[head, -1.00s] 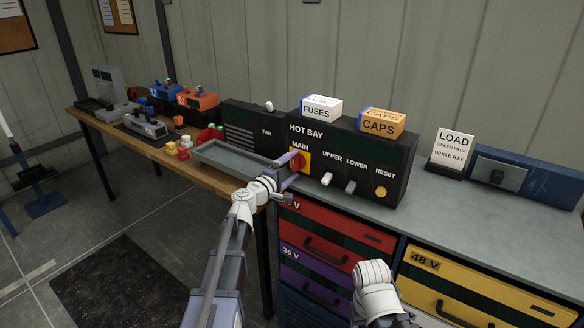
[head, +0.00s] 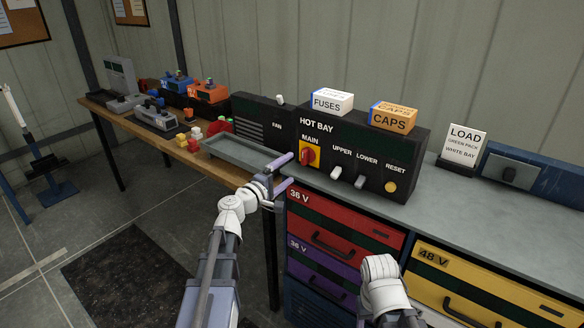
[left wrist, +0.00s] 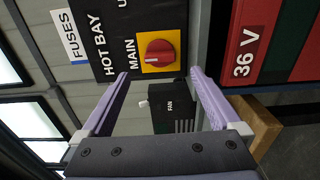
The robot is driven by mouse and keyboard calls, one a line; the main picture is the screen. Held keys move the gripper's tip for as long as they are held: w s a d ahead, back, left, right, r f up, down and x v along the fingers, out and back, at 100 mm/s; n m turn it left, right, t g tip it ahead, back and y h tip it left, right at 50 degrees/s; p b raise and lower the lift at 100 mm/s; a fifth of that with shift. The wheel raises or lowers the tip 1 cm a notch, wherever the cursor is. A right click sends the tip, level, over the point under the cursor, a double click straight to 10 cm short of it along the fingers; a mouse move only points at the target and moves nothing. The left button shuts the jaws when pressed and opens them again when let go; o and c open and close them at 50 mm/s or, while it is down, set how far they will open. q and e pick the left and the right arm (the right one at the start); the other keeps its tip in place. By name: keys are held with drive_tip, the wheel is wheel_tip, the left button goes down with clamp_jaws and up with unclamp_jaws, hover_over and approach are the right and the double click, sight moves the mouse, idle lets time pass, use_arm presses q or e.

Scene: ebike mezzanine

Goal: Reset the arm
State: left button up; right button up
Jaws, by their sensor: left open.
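My left gripper (head: 286,169) is open and empty in front of the hot bay panel (head: 362,160). It is just left of and below the red MAIN knob (head: 309,157) on its yellow plate, apart from it. In the left wrist view, the two lilac fingers (left wrist: 158,74) are spread wide, with the MAIN knob (left wrist: 158,51) beyond their tips and nothing between them. My right arm shows at the bottom, but its gripper is out of the frame.
Fuses (head: 328,101) and caps (head: 392,116) boxes sit on the panel. A shallow grey tray (head: 238,155) lies on the wooden bench left of the gripper. Red (head: 345,225), purple and yellow (head: 500,285) battery drawers are below the counter. The counter's right side is mostly clear.

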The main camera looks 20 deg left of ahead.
idle(0.3)
use_arm(q)
drive_tip(key=s+d+f+m+g+h, duration=0.2)
drive_tip(key=s+d+f+m+g, duration=0.65)
drive_tip(key=d+f, duration=0.3)
drive_tip(key=s+a+f+m+g+y, duration=0.3)
drive_tip(key=s+f+m+g+y, duration=0.4)
drive_tip(key=s+f, duration=0.55)
drive_tip(key=s+d+r+m+g+y+p, duration=0.2)
drive_tip(key=s+d+r, duration=0.3)
drive_tip(key=s+d, duration=0.3)
drive_tip(key=d+p, duration=0.1)
drive_tip(key=d, duration=0.1)
drive_tip(key=shift+d+y, duration=0.3)
drive_tip(key=shift+d, duration=0.05)
